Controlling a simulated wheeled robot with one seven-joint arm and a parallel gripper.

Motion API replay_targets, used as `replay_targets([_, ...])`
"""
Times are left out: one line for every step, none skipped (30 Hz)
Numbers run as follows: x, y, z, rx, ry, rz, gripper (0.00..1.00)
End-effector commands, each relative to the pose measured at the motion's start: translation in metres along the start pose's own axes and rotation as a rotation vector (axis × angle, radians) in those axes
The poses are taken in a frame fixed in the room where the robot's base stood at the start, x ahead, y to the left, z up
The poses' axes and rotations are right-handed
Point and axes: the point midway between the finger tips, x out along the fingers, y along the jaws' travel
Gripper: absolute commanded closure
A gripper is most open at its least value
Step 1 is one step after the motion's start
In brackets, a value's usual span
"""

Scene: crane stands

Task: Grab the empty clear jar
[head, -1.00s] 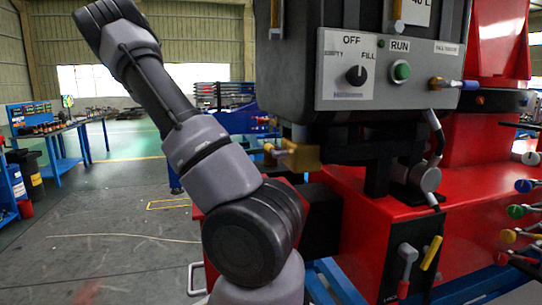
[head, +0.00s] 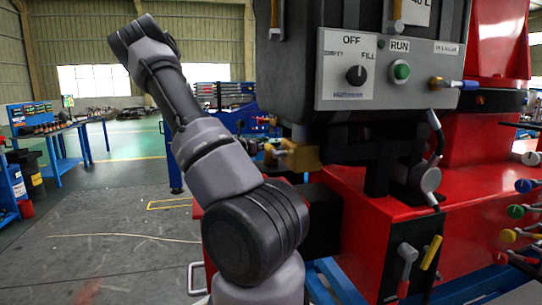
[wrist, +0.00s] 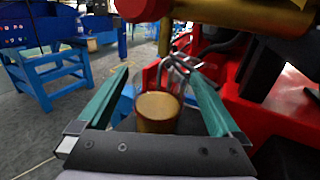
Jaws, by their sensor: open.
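A clear jar (wrist: 158,112) shows in the wrist view, standing upright between my gripper's fingers. It is not empty in this picture: amber-brown contents fill its lower part. My gripper (wrist: 159,72) is open, with one teal finger on each side of the jar, and I see no grip on it. Whether either finger touches the jar I cannot tell. In the head view neither the jar nor my gripper shows.
A gold-coloured vertical piece or stream (wrist: 165,38) is above the jar, near a large brass part (wrist: 250,14). The head view shows a brass valve (head: 296,155) below a control panel (head: 385,75). Red machinery (head: 370,200) stands close on the right; open floor (head: 110,230) lies left.

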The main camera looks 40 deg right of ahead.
Motion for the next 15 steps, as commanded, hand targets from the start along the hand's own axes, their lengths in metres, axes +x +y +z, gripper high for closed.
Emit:
replay_targets([0.0015,0.0,-0.0001,0.0,0.0,0.0,0.0])
replay_targets([0.0017,0.0001,-0.0002,-0.001,0.0,0.001,0.0])
replay_targets([0.0016,0.0002,-0.0002,-0.001,0.0,0.001,0.0])
replay_targets([0.0014,0.0002,-0.0002,-0.001,0.0,0.001,0.0])
replay_targets([0.0014,0.0002,-0.0002,-0.001,0.0,0.001,0.0])
replay_targets([0.0013,0.0002,-0.0002,-0.001,0.0,0.001,0.0])
replay_targets([0.0013,0.0002,-0.0001,-0.001,0.0,0.001,0.04])
replay_targets([0.0013,0.0002,-0.0001,-0.001,0.0,0.001,0.15])
replay_targets([0.0012,0.0002,-0.0002,-0.001,0.0,0.001,0.31])
replay_targets([0.0012,0.0002,-0.0001,-0.001,0.0,0.001,0.42])
replay_targets([0.0011,0.0002,-0.0002,-0.001,0.0,0.001,0.54])
replay_targets([0.0011,0.0002,-0.0002,-0.001,0.0,0.001,0.69])
replay_targets([0.0011,0.0002,-0.0002,-0.001,0.0,0.001,0.8])
replay_targets([0.0011,0.0002,-0.0002,-0.001,0.0,0.001,0.92])
replay_targets([0.0011,0.0002,-0.0002,-0.001,0.0,0.001,1.0])
